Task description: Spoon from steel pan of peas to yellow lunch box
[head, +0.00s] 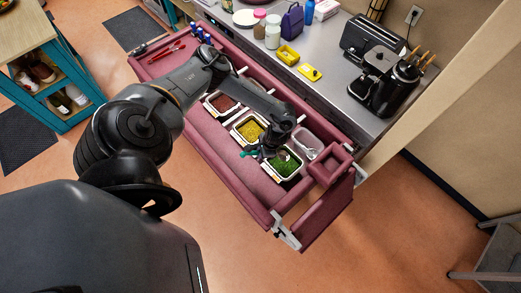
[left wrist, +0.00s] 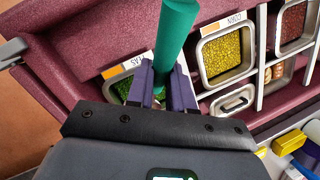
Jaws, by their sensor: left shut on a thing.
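The steel pan of peas (head: 287,170) is set in the maroon counter unit, its green contents showing in the head view. In the left wrist view the peas (left wrist: 122,88) are partly covered by my gripper. My left gripper (head: 270,153) is over this pan, shut on a spoon with a teal handle (left wrist: 174,38). The handle also shows in the head view (head: 248,154), sticking out to the left. The spoon's bowl is mostly hidden, so I cannot tell its load. The yellow lunch box (head: 287,55) sits on the steel counter. My right gripper is not in view.
A smaller yellow piece (head: 311,73), a toaster (head: 372,40) and a coffee maker (head: 388,85) stand on the counter.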

